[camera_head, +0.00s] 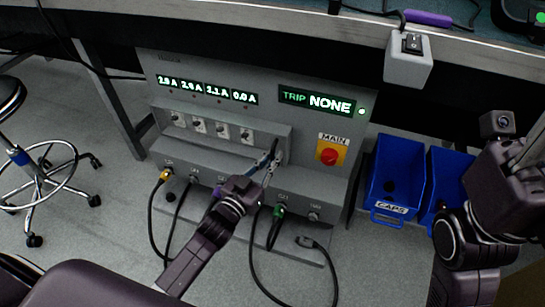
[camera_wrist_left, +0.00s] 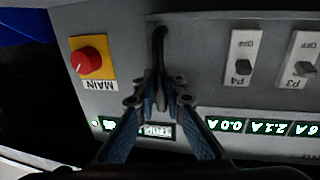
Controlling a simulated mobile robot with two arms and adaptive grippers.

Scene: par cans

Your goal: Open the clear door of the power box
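The grey power box (camera_head: 255,85) stands below the bench. Its row of breaker switches (camera_head: 210,127) is in the middle, and two of them, P4 (camera_wrist_left: 240,62) and P3 (camera_wrist_left: 303,65), show in the left wrist view. The clear door is hard to make out against the panel. A dark upright handle (camera_wrist_left: 158,50) stands beside P4. My left gripper (camera_head: 268,170) is at the right end of the switch row. In the left wrist view its fingers (camera_wrist_left: 160,98) close in on both sides of the handle's lower part. My right gripper's fingers do not show.
A red main knob (camera_head: 329,156) is right of the handle. Several cables plug into the lower ledge. Blue bins (camera_head: 397,165) stand to the right, by my right arm. A stool (camera_head: 30,150) is at the left, and the bench edge (camera_head: 290,30) overhangs the box.

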